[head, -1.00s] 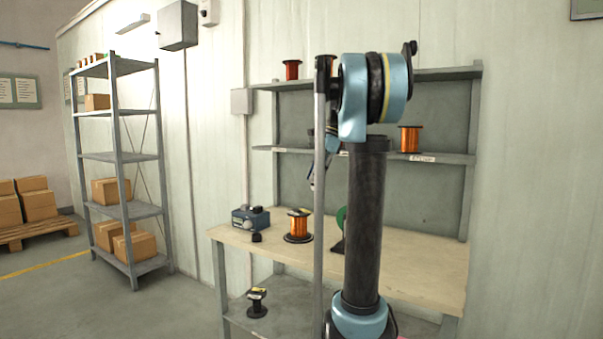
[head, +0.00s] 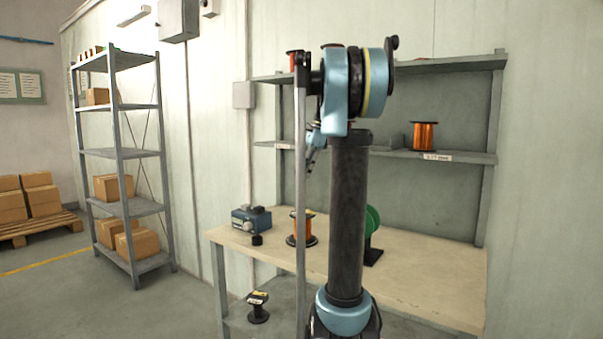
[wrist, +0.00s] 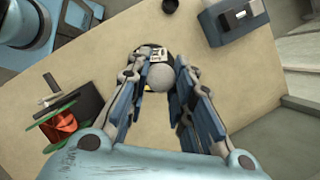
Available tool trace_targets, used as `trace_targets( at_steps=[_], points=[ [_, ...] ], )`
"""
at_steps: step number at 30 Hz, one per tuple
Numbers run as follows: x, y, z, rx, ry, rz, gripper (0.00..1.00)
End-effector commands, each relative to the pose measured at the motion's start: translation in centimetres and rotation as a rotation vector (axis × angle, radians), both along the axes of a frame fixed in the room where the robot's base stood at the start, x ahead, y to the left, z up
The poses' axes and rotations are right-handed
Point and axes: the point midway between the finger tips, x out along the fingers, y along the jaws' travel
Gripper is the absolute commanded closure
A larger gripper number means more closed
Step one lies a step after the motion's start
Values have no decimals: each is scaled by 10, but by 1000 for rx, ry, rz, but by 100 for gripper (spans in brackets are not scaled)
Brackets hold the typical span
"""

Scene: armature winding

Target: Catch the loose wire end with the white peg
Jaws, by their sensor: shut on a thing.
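My gripper (wrist: 158,84) has its fingers closed in on a pale, rounded thing, which looks like the white peg (wrist: 158,77) seen end-on. Past it, in the wrist view, is a dark round flange with a pale label, mostly hidden by the peg; it looks like the copper wire spool (head: 302,228) standing on the bench in the head view. In the head view my gripper (head: 314,152) is small and partly behind my own arm, above the bench. I cannot make out a loose wire end in either view.
The bench (head: 430,275) also holds a blue instrument (head: 251,219), a small black knob-like piece (head: 257,240) and a green-flanged reel (head: 372,220) on a black stand. The instrument also shows in the wrist view (wrist: 238,20). A shelf (head: 445,156) with spools hangs behind. The bench's right part is clear.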

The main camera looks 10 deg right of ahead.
Motion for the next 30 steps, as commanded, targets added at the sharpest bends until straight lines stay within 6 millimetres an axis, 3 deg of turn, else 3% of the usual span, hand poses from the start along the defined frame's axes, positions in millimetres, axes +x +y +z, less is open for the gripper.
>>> trace_targets(
  at_steps=[8,30],
  points=[
    [0,-1,-6,0,0,-2,98],
    [0,-1,-75,0,-1,-1,98]
  ],
)
